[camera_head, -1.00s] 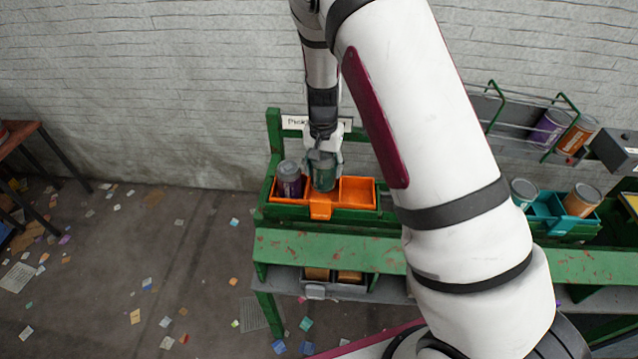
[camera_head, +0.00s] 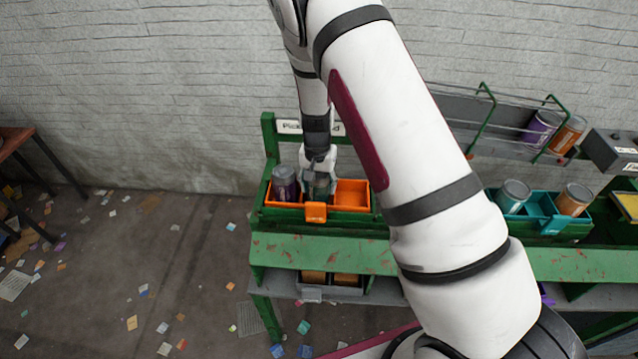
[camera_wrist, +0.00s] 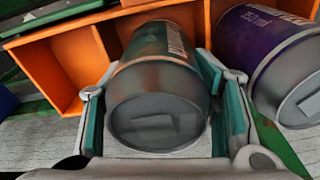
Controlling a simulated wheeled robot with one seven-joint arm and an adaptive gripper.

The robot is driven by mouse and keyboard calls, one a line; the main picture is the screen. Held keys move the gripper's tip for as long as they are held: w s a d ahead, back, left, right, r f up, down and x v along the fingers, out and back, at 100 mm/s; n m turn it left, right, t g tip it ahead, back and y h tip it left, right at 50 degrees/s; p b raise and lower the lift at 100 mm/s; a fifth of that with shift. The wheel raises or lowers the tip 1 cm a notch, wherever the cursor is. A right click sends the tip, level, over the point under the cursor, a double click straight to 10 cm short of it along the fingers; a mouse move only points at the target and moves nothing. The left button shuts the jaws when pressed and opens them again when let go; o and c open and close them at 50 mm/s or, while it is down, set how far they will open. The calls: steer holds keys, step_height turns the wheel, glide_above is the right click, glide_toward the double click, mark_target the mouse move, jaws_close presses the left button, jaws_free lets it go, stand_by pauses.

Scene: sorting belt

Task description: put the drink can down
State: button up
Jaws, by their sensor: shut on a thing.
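My gripper (camera_head: 318,172) points down over the orange tray (camera_head: 352,196) on the green bench. It is shut on a dark green drink can (camera_head: 319,187), which sits low in the tray's middle compartment. In the wrist view the green can (camera_wrist: 158,88) is between the two finger pads, its grey end facing the camera. Whether the can touches the tray floor is hidden. A purple can (camera_head: 285,184) stands in the left compartment, close beside the gripper; it also shows at the right of the wrist view (camera_wrist: 268,52). The right compartment is empty.
A teal tray (camera_head: 541,212) with a teal-topped can (camera_head: 513,195) and an orange can (camera_head: 573,199) stands to the right. A wire rack (camera_head: 505,136) above holds a purple and an orange can. A sign stands behind the orange tray.

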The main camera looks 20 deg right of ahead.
steer(key=shift+s+f, duration=0.25)
steer(key=shift+f, duration=0.4)
steer(key=o, duration=0.8)
steer(key=shift+o, duration=0.4)
steer(key=shift+f, duration=0.15)
steer(key=shift+w+r, duration=0.1)
steer(key=shift+r, duration=0.15)
